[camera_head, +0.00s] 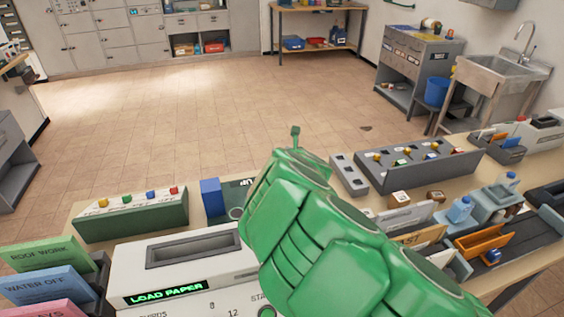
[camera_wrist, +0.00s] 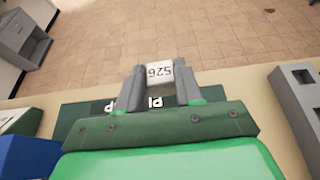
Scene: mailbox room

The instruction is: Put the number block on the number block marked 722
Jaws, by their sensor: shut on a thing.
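My gripper (camera_wrist: 160,88) is shut on a white number block (camera_wrist: 160,73) in the wrist view. The digits on its face are small and upside down, perhaps 526. In the head view my green arm hides the gripper and the held block. Two small number blocks, a left one (camera_head: 399,199) and a right one (camera_head: 435,197), stand on the table right of my arm, in front of the grey switch box. Their numbers are too small to read, so I cannot tell which block is marked 722.
A grey slotted block (camera_head: 349,175) and a long grey box with coloured knobs (camera_head: 425,165) stand right of my arm. A green knob box (camera_head: 130,215), a blue block (camera_head: 212,197) and a white printer (camera_head: 190,265) are left. Open floor lies beyond the table.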

